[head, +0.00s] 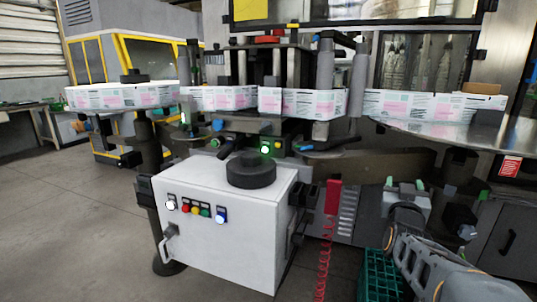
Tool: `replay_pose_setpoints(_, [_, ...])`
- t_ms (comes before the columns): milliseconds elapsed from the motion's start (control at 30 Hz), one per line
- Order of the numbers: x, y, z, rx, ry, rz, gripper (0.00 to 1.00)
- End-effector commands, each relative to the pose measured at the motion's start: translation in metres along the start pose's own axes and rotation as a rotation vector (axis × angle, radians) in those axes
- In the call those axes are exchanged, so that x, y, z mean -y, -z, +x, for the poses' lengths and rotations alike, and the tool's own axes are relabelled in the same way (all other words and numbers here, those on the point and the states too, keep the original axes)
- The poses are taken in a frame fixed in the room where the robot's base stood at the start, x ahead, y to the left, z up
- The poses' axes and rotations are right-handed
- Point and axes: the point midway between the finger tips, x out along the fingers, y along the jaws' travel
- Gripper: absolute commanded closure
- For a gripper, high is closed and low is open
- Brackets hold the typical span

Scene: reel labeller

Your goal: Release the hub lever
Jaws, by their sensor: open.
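My gripper (404,185) is at the lower right, at the end of my grey arm. Its two green-tipped fingers stand apart, with nothing seen between them. A lever with a blue end (308,147) lies under the labelling head, up and left of my gripper and apart from it. A small black lever (226,147) sits further left, by a green light. I cannot tell which of these, if either, is the hub lever. A black round disc (251,171) lies on top of the white control cabinet (235,255). No reel of labels is clearly seen.
Printed cartons (430,106) stand in a row along the conveyor. A red tool (333,196) with a coiled red cord hangs right of the cabinet. A green crate (372,268) sits low beside my arm. The floor (90,215) at left is clear.

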Motion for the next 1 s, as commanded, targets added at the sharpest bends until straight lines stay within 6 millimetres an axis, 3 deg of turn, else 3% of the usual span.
replay_pose_setpoints(33, [0.016, 0.032, -0.002, 0.098, 0.062, 0.012, 0.43])
replay_pose_setpoints(167, [0.051, 0.046, -0.03, 0.376, 0.201, 0.02, 0.43])
replay_pose_setpoints(400, [0.086, 0.076, -0.117, 0.876, 0.395, -0.032, 0.43])
replay_pose_setpoints(600, [0.083, 0.102, -0.185, 1.195, 0.467, -0.116, 0.43])
replay_pose_setpoints(700, [0.077, 0.111, -0.209, 1.303, 0.48, -0.154, 0.43])
replay_pose_setpoints(867, [0.071, 0.119, -0.232, 1.403, 0.488, -0.191, 0.43])
replay_pose_setpoints(1000, [0.069, 0.12, -0.239, 1.431, 0.489, -0.203, 0.43])
